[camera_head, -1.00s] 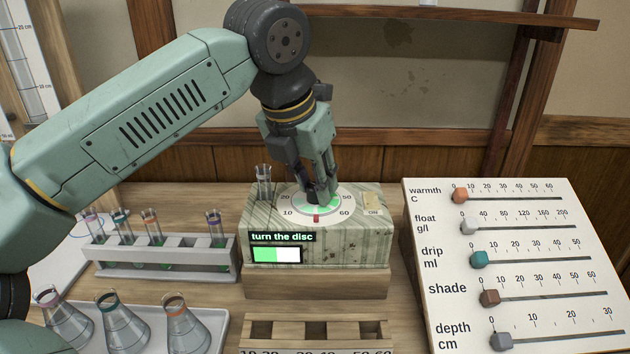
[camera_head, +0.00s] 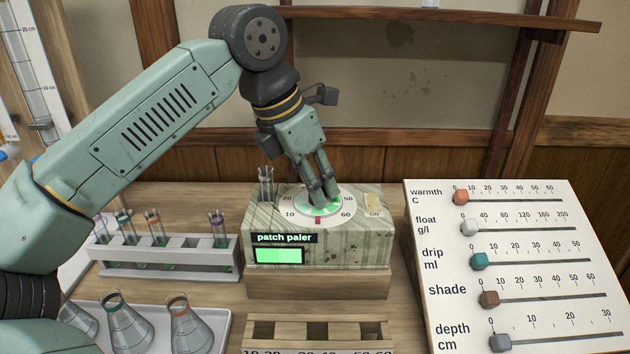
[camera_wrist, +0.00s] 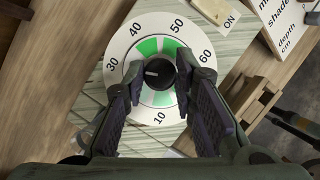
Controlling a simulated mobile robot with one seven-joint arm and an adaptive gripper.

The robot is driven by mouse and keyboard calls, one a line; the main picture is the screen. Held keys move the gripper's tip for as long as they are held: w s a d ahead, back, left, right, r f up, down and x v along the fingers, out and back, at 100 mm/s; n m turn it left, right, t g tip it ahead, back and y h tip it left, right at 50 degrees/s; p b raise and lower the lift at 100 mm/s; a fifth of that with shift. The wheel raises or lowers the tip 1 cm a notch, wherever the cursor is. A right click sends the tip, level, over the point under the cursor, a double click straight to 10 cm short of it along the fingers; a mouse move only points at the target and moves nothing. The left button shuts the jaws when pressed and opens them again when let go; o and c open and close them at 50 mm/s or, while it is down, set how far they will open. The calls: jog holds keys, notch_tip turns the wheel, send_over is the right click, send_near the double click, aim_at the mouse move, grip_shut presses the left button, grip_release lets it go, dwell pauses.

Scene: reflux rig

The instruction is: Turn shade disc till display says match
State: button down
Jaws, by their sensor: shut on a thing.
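The shade disc (camera_head: 338,203) lies on top of a marbled box, with green sectors and a ring of numbers around it. In the wrist view the disc (camera_wrist: 163,98) has a dark central knob (camera_wrist: 158,73) with a pale pointer mark. My gripper (camera_head: 326,197) comes down over the disc, and in the wrist view its two fingers (camera_wrist: 161,84) stand on either side of the knob, shut on it. The display (camera_head: 284,238) on the box front reads "patch paler", above a screen (camera_head: 278,255) filled bright green.
A tube (camera_head: 266,185) stands at the box's back left. A tube rack (camera_head: 165,262) and flasks (camera_head: 128,322) are at left. A slotted wooden rack (camera_head: 316,330) is in front. A slider board (camera_head: 520,265) stands close at right.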

jog(key=c, duration=1.3)
grip_release()
jog(key=v, duration=1.2)
